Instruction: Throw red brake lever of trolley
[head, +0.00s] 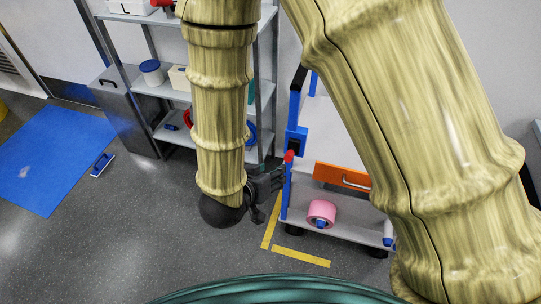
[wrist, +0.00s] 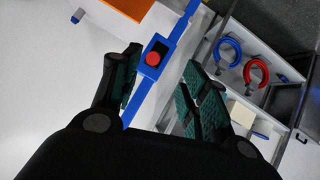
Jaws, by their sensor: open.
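The trolley's brake lever shows as a red knob (head: 289,156) at the blue left post (head: 285,200) of the trolley. In the wrist view the red knob (wrist: 152,58) sits on a blue plate (wrist: 156,47) on that post. My gripper (head: 277,182) is just left of the post and slightly below the knob in the head view. In the wrist view my gripper (wrist: 163,66) is open, with the knob in the gap between its dark green-padded fingers, apparently beyond them. I see no contact with the knob. The lever's arm is not clearly visible.
A grey rack (head: 160,88) with boxes and rings stands behind my arm. Yellow floor tape (head: 300,256) lies at the trolley's base. A blue mat (head: 50,155) lies at left.

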